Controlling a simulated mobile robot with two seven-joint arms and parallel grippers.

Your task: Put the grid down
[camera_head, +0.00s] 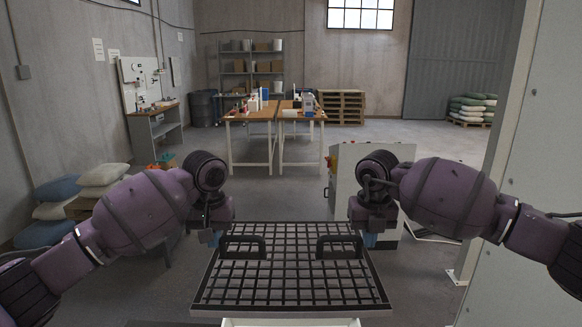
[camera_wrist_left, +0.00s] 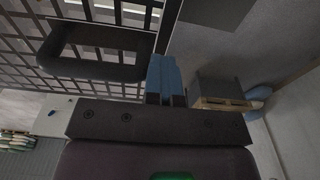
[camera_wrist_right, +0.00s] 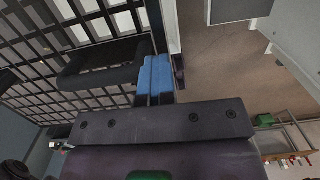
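The grid (camera_head: 291,283) is a dark rectangular lattice with two raised black handles, lying roughly level in front of me in the head view. Its left handle (camera_head: 243,241) also shows in the left wrist view (camera_wrist_left: 95,68), its right handle (camera_head: 339,240) in the right wrist view (camera_wrist_right: 100,75). My left gripper (camera_head: 212,238) is at the grid's left side, its blue fingers (camera_wrist_left: 162,75) close together by the outer handle end. My right gripper (camera_head: 369,239) is likewise at the right side, with its blue fingers (camera_wrist_right: 156,75) together. Both seem shut on the grid; the exact contact is hidden.
A pale control cabinet (camera_head: 352,180) stands behind the right gripper, and a tall pale panel (camera_head: 530,170) is at right. Sacks (camera_head: 100,180) are stacked at left. Wooden worktables (camera_head: 262,116) stand further back. Open floor lies beyond the grid. What supports the grid below is unclear.

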